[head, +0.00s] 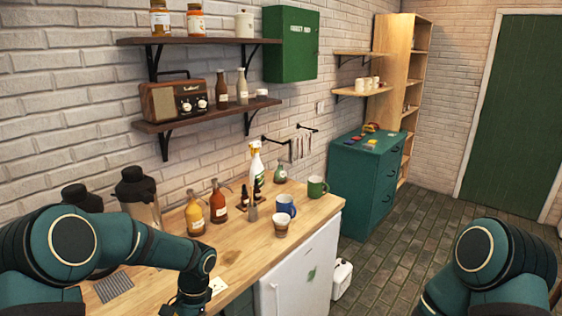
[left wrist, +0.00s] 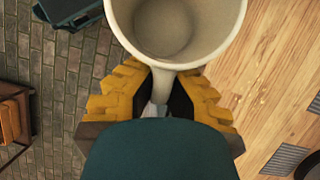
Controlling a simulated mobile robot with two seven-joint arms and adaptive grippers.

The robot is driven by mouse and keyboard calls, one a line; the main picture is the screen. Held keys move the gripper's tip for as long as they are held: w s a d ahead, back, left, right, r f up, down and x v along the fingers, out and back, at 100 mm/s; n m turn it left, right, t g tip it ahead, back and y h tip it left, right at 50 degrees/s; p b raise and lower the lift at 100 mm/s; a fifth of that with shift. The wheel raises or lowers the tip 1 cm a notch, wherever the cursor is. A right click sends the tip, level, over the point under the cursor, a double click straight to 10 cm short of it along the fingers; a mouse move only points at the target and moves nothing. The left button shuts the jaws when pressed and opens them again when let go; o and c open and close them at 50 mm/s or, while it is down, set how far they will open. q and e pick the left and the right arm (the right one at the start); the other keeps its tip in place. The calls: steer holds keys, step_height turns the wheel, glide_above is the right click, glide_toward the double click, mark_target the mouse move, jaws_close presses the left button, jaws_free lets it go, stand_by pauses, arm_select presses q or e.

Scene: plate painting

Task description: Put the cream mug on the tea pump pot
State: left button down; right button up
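The cream mug (left wrist: 175,30) fills the top of the left wrist view, its open top facing the camera. My left gripper (left wrist: 163,88) has its yellow fingers on both sides of the mug's handle and appears shut on it. The mug is hidden in the head view, where the left arm bends down over the counter's front. Two pump pots stand at the counter's left end: a steel one with a black top (head: 138,196) and a darker one (head: 82,198), partly behind my left arm. I cannot read which is tea. My right gripper is out of view.
Sauce bottles (head: 195,214), a blue mug (head: 286,205), a green mug (head: 317,187) and a patterned cup (head: 281,225) stand on the wooden counter (head: 245,258). A dark grille (head: 113,286) lies at its front left. A shelf (head: 205,113) overhangs the back.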

arm_select(q)
steer(key=s+d+n+h, duration=0.2)
steer(key=s+d+n, duration=0.2)
steer(key=s+n, duration=0.15)
step_height(320, 180, down, 7)
steer(key=b, duration=0.6)
steer(key=shift+d+f+n, duration=0.15)
steer(key=shift+d+n, duration=0.2)
steer(key=shift+s, duration=0.1)
